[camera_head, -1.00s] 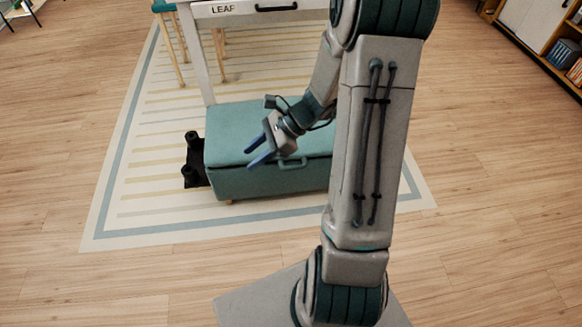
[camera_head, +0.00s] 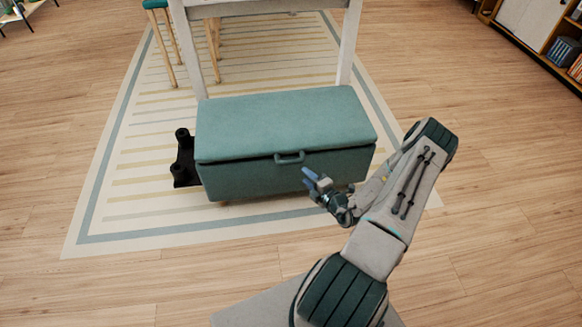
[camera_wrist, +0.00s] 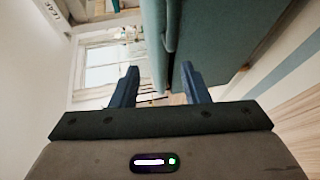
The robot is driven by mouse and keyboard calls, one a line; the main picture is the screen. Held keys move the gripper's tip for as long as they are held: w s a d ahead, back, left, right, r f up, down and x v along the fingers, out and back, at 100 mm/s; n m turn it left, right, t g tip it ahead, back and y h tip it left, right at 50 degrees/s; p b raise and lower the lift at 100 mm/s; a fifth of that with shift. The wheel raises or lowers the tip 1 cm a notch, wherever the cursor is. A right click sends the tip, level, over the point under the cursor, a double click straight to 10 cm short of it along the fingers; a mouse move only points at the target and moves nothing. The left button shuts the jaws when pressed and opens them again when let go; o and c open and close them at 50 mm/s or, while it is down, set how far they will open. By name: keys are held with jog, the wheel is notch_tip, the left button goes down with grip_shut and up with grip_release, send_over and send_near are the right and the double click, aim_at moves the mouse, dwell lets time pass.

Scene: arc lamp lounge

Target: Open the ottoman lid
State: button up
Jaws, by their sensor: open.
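The teal ottoman (camera_head: 235,183) stands on the striped rug, its lid (camera_head: 285,118) lying flat over the box with a dark seam along the front. A small teal loop handle (camera_head: 289,158) sits at the middle of the lid's front edge. My gripper (camera_head: 309,177) is open and empty, just in front of the ottoman, slightly right of and below the handle, apparently apart from it. In the wrist view my gripper's two blue fingers (camera_wrist: 158,82) are spread, with the ottoman's teal side (camera_wrist: 225,40) and dark seam beyond them.
A black object (camera_head: 184,160) with upright knobs touches or nearly touches the ottoman's left side. A shelf (camera_head: 540,25) is at far right. Open wooden floor lies to both sides.

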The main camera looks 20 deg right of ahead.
aim_at(293, 164)
jog(key=shift+m+h, duration=0.5)
jog(key=shift+m, duration=0.2)
jog(key=b+x, duration=0.1)
jog(key=x, duration=0.3)
jog(key=f+b+x, duration=0.1)
jog(key=x, duration=0.4)
jog(key=d+f+b+x, duration=0.1)
jog(key=x, duration=0.3)
jog(key=shift+w+a+f, duration=0.1)
grip_shut()
